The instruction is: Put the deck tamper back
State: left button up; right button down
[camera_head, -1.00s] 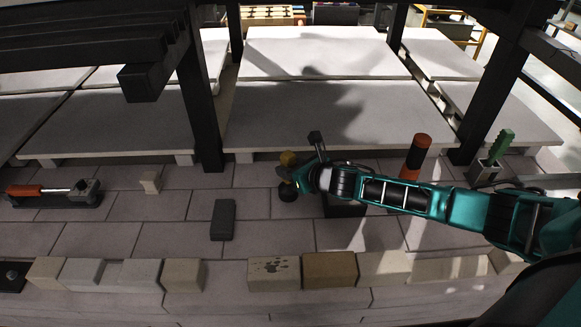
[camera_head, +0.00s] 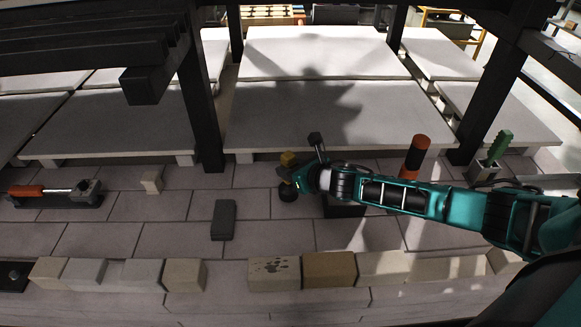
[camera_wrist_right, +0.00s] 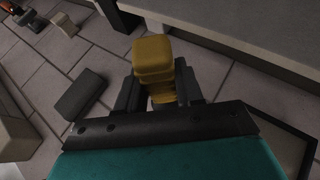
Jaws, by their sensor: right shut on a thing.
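The deck tamper, with a yellow grip (camera_head: 288,159) and a dark round foot (camera_head: 287,193), stands about upright at my right gripper (camera_head: 297,177). In the right wrist view the yellow grip (camera_wrist_right: 154,62) sits between the two dark fingers of my right gripper (camera_wrist_right: 157,90), which are shut on it. The foot is at or just above the brick deck; I cannot tell if it touches. My right forearm hides part of a dark flat piece (camera_head: 345,211) on the deck just right of the tamper. My left gripper is not in view.
A dark block (camera_head: 223,220) lies left of the tamper. A row of bricks (camera_head: 330,270) lines the near edge. An orange-and-black cylinder (camera_head: 415,156) and a holder with a green handle (camera_head: 489,165) stand right. Dark posts (camera_head: 201,115) and pale slabs (camera_head: 390,115) stand behind.

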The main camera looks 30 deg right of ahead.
jog(key=shift+f, duration=0.15)
dwell(0.7)
jog(key=shift+f+b, duration=0.4)
jog(key=shift+b, duration=0.1)
dwell(0.3)
jog(key=c, duration=0.6)
grip_release()
jog(key=shift+c, duration=0.2)
jog(key=p+v, duration=0.4)
jog(key=v, duration=0.4)
jog(key=shift+p, duration=0.3)
dwell(0.7)
